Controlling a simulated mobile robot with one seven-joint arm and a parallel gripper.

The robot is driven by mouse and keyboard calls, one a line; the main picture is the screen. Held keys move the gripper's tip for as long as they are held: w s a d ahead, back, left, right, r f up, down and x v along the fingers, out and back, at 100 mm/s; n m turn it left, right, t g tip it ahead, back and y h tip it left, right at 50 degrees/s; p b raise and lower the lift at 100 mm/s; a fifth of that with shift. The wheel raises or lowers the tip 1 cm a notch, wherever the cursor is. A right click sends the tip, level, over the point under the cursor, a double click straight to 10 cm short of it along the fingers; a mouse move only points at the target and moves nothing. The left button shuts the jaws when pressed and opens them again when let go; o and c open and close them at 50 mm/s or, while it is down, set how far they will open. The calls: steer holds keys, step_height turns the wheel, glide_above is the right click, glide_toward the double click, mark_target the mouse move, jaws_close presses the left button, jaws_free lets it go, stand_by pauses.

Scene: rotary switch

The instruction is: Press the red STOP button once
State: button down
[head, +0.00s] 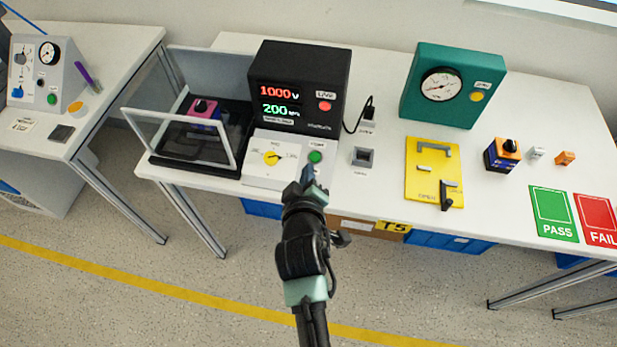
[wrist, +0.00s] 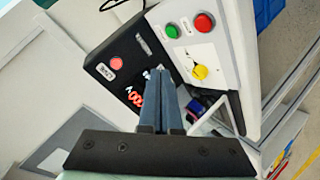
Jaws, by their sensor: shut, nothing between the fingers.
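The red STOP button (wrist: 204,22) is a round red cap on the sloped white control panel (wrist: 222,55), beside a green button (wrist: 171,31), in the wrist view. A yellow knob (wrist: 200,71) sits on the same panel. In the head view the panel (head: 256,178) shows its knob (head: 273,157) and green button (head: 316,157), but my gripper hides the red button. My gripper (head: 308,172) is shut and empty, over the panel's right front part. In the wrist view its fingers (wrist: 160,74) lie together, apart from the red button in the picture.
A black meter (head: 297,87) behind the panel reads 1000 and 200 and has a red LIVE lamp (head: 325,106). A clear-walled test box (head: 190,140) stands left with a pink-topped block inside. A yellow plate (head: 420,190) and a green gauge box (head: 437,112) stand right.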

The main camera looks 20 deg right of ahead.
steer(key=f+b, duration=0.2)
steer(key=w+f+b, duration=0.1)
steer(key=f+b, duration=0.1)
steer(key=w+d+f+b, duration=0.1)
steer(key=f+b, duration=0.2)
steer(key=shift+d, duration=0.1)
steer(key=shift+w+d+f+b, duration=0.15)
steer(key=shift+d+f+b, duration=0.05)
steer(key=shift+f+b, duration=0.45)
steer(key=shift+f, duration=0.1)
stand_by(1.5)
steer(key=shift+w+f, duration=0.15)
steer(key=shift+f, duration=0.2)
steer(key=shift+d+f+b, duration=0.15)
steer(key=shift+f+b, duration=0.3)
stand_by(0.8)
steer(key=shift+r, duration=0.15)
steer(key=shift+s+r+p, duration=0.2)
steer(key=shift+r+p, duration=0.5)
steer(key=shift+p, duration=0.25)
